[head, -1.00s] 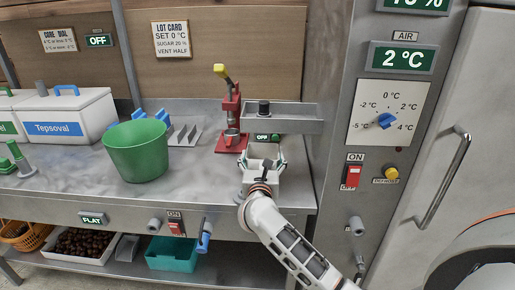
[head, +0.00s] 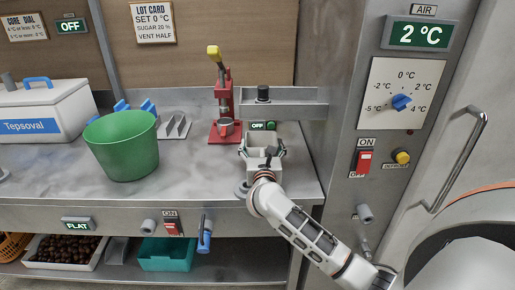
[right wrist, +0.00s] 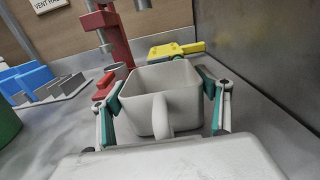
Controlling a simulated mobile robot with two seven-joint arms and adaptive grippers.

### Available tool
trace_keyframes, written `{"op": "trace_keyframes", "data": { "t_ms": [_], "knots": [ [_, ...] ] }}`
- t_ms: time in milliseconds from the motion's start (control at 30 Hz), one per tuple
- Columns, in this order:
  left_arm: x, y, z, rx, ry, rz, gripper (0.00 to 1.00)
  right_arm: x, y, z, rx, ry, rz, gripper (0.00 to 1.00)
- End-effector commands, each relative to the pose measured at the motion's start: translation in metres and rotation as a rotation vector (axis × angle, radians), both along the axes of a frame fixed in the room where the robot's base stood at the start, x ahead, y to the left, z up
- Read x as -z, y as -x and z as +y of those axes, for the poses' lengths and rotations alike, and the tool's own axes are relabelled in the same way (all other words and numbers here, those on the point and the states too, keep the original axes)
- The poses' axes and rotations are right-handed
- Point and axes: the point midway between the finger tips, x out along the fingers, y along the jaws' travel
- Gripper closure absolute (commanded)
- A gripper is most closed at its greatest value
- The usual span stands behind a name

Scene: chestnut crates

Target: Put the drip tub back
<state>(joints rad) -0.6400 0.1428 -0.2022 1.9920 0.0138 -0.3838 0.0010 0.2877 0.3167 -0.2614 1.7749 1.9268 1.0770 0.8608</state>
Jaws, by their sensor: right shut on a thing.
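A pale square tub (head: 258,160) with a handle, which looks like the drip tub, stands out at the right end of the steel bench, below the shelf unit with the small OFF display. My right gripper (head: 263,152) is shut on it. In the right wrist view the teal finger pads press on opposite sides of the tub (right wrist: 148,112), its open top facing up and its handle towards me. The tub looks empty inside. Whether its base touches the bench is hidden. My left gripper is in neither current view.
A red press (head: 224,105) with a yellow handle stands just left of the tub. A green bucket (head: 123,150), a metal rack (head: 175,128) and a white Tepsoval box (head: 42,112) stand further left. A grey cabinet wall rises at the right.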

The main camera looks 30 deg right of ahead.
Motion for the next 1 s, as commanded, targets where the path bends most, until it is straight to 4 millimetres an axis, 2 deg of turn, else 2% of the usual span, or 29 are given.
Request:
{"op": "trace_keyframes", "data": {
  "t_ms": [167,333,367,400,433,767,867,1000],
  "knots": [
    [-0.009,-0.006,0.000,-0.002,0.003,-0.018,0.57,-0.003,0.000,0.000,0.000,0.001,-0.003,0.47],
    [-0.006,-0.004,-0.003,0.000,0.007,-0.014,0.57,0.002,0.000,0.000,0.000,0.001,-0.002,0.47],
    [-0.006,-0.005,-0.003,0.000,0.007,-0.014,0.57,0.002,0.000,0.000,0.000,0.001,-0.002,0.22],
    [-0.006,-0.004,-0.003,0.000,0.007,-0.014,0.57,0.001,0.000,0.000,0.000,0.001,-0.002,0.11],
    [-0.005,-0.004,-0.003,0.000,0.007,-0.013,0.57,0.001,0.000,0.000,0.000,0.000,-0.002,0.07],
    [-0.003,-0.003,-0.003,0.001,0.005,-0.008,0.57,0.000,0.000,0.000,0.000,0.000,-0.002,0.07],
    [-0.007,-0.004,-0.003,0.000,0.006,-0.010,0.57,-0.005,0.000,0.000,0.000,0.000,-0.004,0.07],
    [-0.005,-0.003,-0.003,-0.001,0.007,-0.007,0.57,-0.001,0.017,0.012,-0.003,-0.002,-0.001,0.07]
  ]
}}
